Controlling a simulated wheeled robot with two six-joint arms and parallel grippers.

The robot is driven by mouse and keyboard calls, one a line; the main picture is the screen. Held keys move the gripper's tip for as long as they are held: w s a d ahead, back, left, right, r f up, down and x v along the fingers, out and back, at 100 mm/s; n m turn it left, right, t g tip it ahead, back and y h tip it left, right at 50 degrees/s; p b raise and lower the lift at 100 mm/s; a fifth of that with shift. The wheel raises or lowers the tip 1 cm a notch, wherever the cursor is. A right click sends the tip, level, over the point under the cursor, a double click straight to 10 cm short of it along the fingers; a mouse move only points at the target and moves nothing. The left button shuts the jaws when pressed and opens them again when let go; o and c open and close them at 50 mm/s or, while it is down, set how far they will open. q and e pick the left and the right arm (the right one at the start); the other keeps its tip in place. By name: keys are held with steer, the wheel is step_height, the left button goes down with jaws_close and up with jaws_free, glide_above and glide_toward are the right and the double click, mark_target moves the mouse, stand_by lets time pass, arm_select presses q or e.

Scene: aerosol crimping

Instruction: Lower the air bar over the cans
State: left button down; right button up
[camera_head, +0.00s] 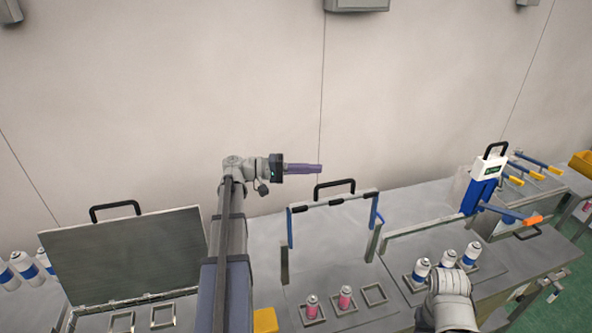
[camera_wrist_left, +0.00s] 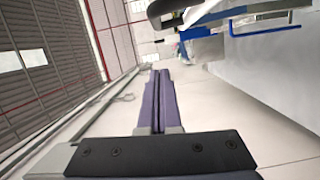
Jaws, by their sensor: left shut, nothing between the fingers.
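The air bar (camera_head: 335,199) stands raised on two blue side arms above the middle station, a grey bar with black pieces along it. Below it, two pink cans with white tops, a left one (camera_head: 312,307) and a right one (camera_head: 345,298), stand upright in square holders; a third holder (camera_head: 374,294) is empty. My left gripper (camera_head: 320,168) is shut and empty, its purple fingers pointing right, above and apart from the bar in the picture. The wrist view shows the fingers (camera_wrist_left: 160,78) pressed together. A grey part of my right arm shows at lower right; its fingers are not visible.
Several blue-and-white cans (camera_head: 446,258) stand in holders at the right station, beside a blue-and-white device (camera_head: 484,184). A grey open lid (camera_head: 128,255) with a black handle stands at left. The wall behind is bare around my left gripper.

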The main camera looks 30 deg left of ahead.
arm_select(q)
steer(key=shift+s+d+f, duration=0.1)
steer(key=shift+s+d, duration=0.15)
steer(key=shift+d, duration=0.55)
steer(key=shift+s+d+f, duration=0.1)
steer(key=shift+s+d, duration=0.1)
steer(key=shift+d, duration=0.55)
steer(key=shift+s+d, duration=0.25)
steer(key=shift+d, duration=0.55)
steer(key=shift+w+d, duration=0.1)
